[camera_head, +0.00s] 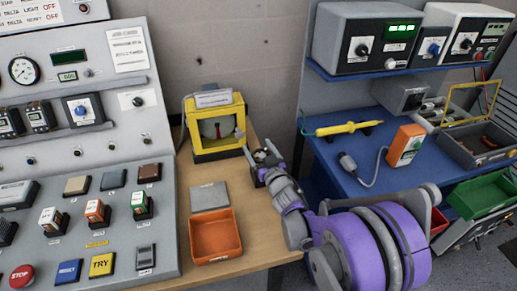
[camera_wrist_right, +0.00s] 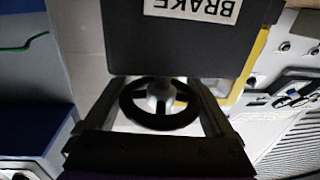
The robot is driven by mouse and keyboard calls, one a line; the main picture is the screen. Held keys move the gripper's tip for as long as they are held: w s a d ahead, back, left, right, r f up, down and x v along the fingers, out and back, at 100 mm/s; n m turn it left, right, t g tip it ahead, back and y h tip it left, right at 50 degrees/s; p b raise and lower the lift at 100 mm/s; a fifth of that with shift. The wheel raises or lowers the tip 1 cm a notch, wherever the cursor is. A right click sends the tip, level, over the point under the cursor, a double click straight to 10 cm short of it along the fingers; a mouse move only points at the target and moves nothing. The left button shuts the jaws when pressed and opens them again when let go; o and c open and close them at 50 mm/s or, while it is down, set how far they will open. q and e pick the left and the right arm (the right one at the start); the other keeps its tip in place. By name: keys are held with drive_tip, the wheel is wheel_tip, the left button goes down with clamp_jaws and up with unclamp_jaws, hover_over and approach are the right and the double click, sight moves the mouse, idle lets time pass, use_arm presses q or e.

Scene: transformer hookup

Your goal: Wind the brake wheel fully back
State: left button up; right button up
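The brake wheel (camera_wrist_right: 160,104) is a black spoked ring with a pale hub, seen in the right wrist view below a dark box (camera_wrist_right: 170,48). The box carries a white BRAKE label (camera_wrist_right: 191,9), upside down in that view. My right gripper (camera_wrist_right: 160,92) is open, with one finger on each side of the wheel; whether they touch its rim I cannot tell. In the head view my right gripper (camera_head: 262,160) is beside the yellow-framed unit (camera_head: 240,151), at its right, and I cannot make out the wheel clearly there. My left gripper is not in view.
An orange tray (camera_head: 215,236) and a grey plate (camera_head: 209,196) lie on the wooden table (camera_head: 262,232). A grey control console (camera_head: 105,235) stands at left. A blue bench (camera_head: 325,150) at right holds a yellow probe (camera_head: 345,129) and an orange meter (camera_head: 405,146).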

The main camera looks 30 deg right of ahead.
drive_tip(key=c, duration=0.5)
drive_tip(key=shift+n+y+b, duration=0.4)
drive_tip(key=shift+y+b, duration=0.2)
drive_tip(key=shift+c, duration=0.2)
drive_tip(key=shift+a+n+y+b, duration=0.1)
drive_tip(key=shift+n+y+b, duration=0.5)
drive_tip(key=shift+y, duration=0.4)
drive_tip(key=shift+a+n+y, duration=0.1)
drive_tip(key=shift+n+y, duration=0.4)
drive_tip(key=shift+y, duration=0.1)
drive_tip(key=shift+a+n+y+b, duration=0.2)
drive_tip(key=shift+n+y, duration=0.2)
drive_tip(key=shift+y, duration=0.3)
drive_tip(key=shift+a+n+y+b, duration=0.2)
drive_tip(key=shift+n+y, duration=0.2)
drive_tip(key=shift+y, duration=0.3)
drive_tip(key=shift+s, duration=0.1)
drive_tip(key=o, duration=1.1)
